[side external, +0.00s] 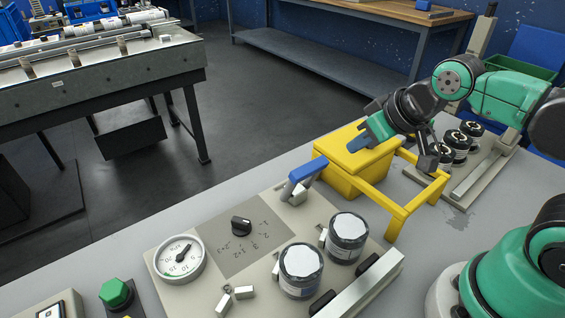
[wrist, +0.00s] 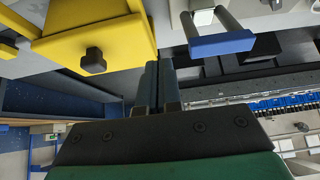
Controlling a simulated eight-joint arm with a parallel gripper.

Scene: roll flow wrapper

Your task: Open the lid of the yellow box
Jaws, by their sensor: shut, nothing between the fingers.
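The yellow box (side external: 338,178) stands at the far edge of the grey table in the side external view. Its flat lid (side external: 340,143) looks closed. A yellow frame (side external: 405,212) extends from the box toward the front right. In the wrist view the yellow box (wrist: 60,14) is at the upper left, with a dark knob (wrist: 93,60) on its near face; I cannot make out this knob in the side external view. My gripper (side external: 357,146) is shut and empty, with its fingertips over the lid in that view; contact cannot be told. In the wrist view the fingers (wrist: 157,80) are together, right of the knob.
A blue-topped handle (side external: 305,171) stands left of the box and also shows in the wrist view (wrist: 222,44). A panel with a gauge (side external: 180,258), a black dial (side external: 241,226) and two lidded jars (side external: 301,270) lies in front. Dark cylinders (side external: 457,142) stand at right.

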